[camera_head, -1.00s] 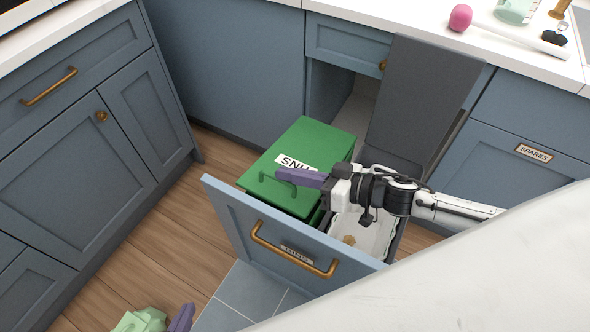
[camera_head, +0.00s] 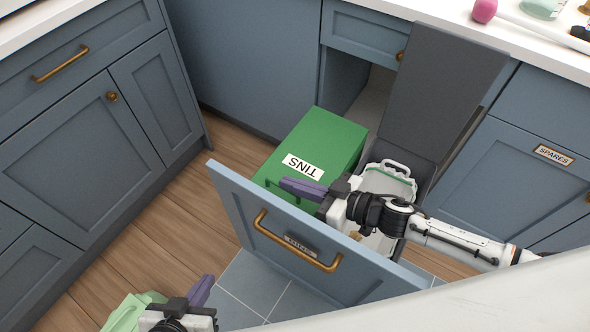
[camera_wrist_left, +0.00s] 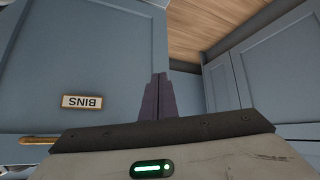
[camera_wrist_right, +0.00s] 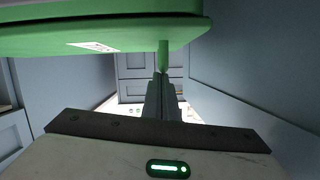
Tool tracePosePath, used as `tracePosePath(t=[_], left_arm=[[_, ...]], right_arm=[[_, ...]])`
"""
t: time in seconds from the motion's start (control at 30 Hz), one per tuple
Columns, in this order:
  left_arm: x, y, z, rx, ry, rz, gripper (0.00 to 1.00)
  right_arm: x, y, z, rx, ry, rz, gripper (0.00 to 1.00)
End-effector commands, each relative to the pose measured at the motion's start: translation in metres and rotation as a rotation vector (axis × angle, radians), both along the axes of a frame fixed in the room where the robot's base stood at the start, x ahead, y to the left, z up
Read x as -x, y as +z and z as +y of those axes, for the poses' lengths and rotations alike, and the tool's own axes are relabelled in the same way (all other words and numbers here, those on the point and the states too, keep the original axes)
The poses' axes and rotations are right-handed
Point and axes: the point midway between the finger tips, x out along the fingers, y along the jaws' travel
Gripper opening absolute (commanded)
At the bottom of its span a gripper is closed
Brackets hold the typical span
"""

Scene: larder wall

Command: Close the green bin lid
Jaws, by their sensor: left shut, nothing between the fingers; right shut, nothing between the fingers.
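The green bin lid (camera_head: 325,137), labelled TINS, lies down over its bin in the pulled-out drawer; I cannot tell whether it is fully seated. A green handle sticks out at its front edge, and shows in the right wrist view (camera_wrist_right: 163,55). My right gripper (camera_head: 284,184) is shut and empty, its fingertips at the lid's front edge by this handle; contact is unclear. In the right wrist view the green lid (camera_wrist_right: 130,38) spans the top. My left gripper (camera_head: 208,280) is shut and empty, low in front of the drawer.
The blue drawer front (camera_head: 235,205) has a brass handle. Beside the green bin, a dark grey lid (camera_head: 440,90) stands raised over a bin holding a white container (camera_head: 385,180). A pale green thing (camera_head: 128,313) is by my left gripper.

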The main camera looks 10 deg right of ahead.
Motion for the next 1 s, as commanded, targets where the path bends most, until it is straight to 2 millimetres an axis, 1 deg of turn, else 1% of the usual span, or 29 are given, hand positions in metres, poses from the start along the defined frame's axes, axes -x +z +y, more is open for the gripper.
tracePosePath(t=[0.03, 0.2, 0.23, 0.27, 0.4, 0.6, 0.7, 0.9, 0.97, 1.0], left_arm=[[0.000, 0.013, 0.000, -0.003, 0.000, 0.000, 0.00], [0.004, 0.034, 0.002, -0.017, -0.002, 0.011, 0.00], [0.004, 0.027, 0.001, -0.016, -0.001, 0.012, 0.00], [0.003, 0.026, 0.001, -0.013, 0.000, 0.009, 0.00], [-0.001, 0.027, 0.001, -0.011, 0.002, 0.005, 0.00], [-0.002, 0.028, 0.000, -0.007, 0.006, 0.004, 0.00], [-0.002, 0.029, 0.000, -0.006, 0.007, 0.003, 0.00], [-0.002, 0.030, 0.000, -0.005, 0.007, 0.003, 0.00], [-0.001, 0.035, 0.000, -0.005, 0.007, 0.004, 0.00], [-0.001, 0.041, 0.000, -0.005, 0.007, 0.006, 0.00]], right_arm=[[0.000, 0.013, -0.002, 0.002, -0.002, 0.001, 0.00], [-0.005, 0.046, -0.006, -0.003, -0.003, -0.011, 0.00], [0.002, 0.038, -0.014, 0.000, -0.005, -0.007, 0.00], [0.008, 0.039, -0.021, 0.001, -0.003, -0.007, 0.00], [0.028, 0.049, -0.045, -0.001, -0.003, -0.010, 0.00], [0.049, 0.058, -0.068, -0.005, -0.002, -0.012, 0.00], [0.054, 0.061, -0.075, -0.006, -0.003, -0.014, 0.00], [0.056, 0.064, -0.078, -0.008, -0.002, -0.017, 0.00], [0.056, 0.069, -0.078, -0.008, -0.002, -0.017, 0.00], [0.056, 0.076, -0.078, -0.008, -0.002, -0.017, 0.00]])
